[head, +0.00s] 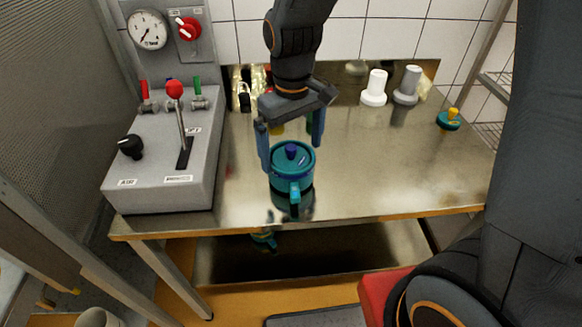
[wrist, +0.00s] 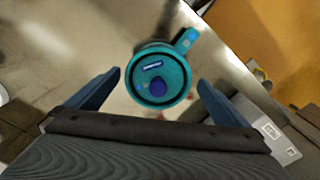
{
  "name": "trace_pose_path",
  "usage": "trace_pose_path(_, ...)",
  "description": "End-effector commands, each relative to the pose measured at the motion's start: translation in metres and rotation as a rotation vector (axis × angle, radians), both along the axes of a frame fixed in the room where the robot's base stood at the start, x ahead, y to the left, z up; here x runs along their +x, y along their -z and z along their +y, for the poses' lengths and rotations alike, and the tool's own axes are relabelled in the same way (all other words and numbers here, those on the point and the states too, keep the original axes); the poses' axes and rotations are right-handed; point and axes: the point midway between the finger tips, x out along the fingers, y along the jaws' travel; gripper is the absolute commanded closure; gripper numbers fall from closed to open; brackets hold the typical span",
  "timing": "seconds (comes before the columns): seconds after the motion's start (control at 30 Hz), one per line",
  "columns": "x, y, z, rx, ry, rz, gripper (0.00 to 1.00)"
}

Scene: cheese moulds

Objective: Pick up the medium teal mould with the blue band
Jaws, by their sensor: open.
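A teal mould (head: 293,183) with a round lid, a dark blue knob and a handle towards the front stands upright on the steel table. In the wrist view the mould (wrist: 177,85) shows from above, with a small blue mark on its lid. In the head view a darker bluish strip runs around its side. My gripper (head: 292,158) is open, with one finger left and one right of the mould. In the wrist view the fingertips (wrist: 160,78) stand apart on either side of it, with gaps. I cannot tell their exact height against the lid.
A grey control box (head: 160,160) with levers stands left. Two white-grey pieces (head: 374,88) stand at the back right. A small teal piece with a yellow knob (head: 449,119) lies at the right edge. A padlock (head: 244,97) is at the back. The table (head: 390,165) right of the mould is clear.

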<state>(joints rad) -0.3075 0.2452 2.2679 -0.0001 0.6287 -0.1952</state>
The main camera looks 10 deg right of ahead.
Motion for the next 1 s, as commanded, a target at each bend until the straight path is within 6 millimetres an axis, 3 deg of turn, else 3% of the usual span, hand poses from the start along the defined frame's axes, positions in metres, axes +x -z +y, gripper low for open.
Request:
trace_pose_path(0.6,0.004,0.061,-0.002,0.0,0.003,0.002,0.0)
trace_pose_path(0.93,0.004,0.066,-0.002,0.0,0.004,0.0,0.0)
trace_pose_path(1.0,0.004,0.066,-0.002,0.0,0.004,0.0,0.1)
